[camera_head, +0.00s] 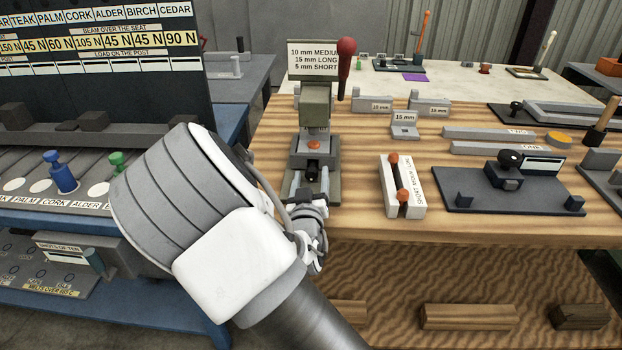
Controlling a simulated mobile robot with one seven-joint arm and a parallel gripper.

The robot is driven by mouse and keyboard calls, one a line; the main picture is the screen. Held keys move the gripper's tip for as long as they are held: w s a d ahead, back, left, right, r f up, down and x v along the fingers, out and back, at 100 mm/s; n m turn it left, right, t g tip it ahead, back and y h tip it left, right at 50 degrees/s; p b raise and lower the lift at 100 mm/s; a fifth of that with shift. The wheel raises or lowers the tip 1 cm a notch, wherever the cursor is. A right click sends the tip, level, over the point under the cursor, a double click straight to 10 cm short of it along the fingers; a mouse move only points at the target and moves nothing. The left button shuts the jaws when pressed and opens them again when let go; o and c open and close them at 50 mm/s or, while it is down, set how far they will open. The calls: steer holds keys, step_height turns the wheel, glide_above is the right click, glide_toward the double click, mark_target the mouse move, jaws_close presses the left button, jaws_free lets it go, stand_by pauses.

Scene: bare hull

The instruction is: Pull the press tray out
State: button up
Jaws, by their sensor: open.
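The press (316,104) stands on the wooden bench, a grey-green upright block with a red-knobbed lever (346,58) at its right. At its foot is the press tray (313,158), a dark grey piece with a small black knob (313,173) facing the bench's front edge. Light rails run forward from it. My gripper (312,205) is just in front of the tray, low by the rails and close to the knob. My own wrist partly hides it, and its fingers are small here. It is open, with nothing seen in it. I cannot tell whether it touches the knob.
A 15 mm block (404,124) stands behind. A blue bench with labelled posts (62,172) is at left.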

steer(key=shift+c, duration=0.3)
jaws_close()
stand_by(1.1)
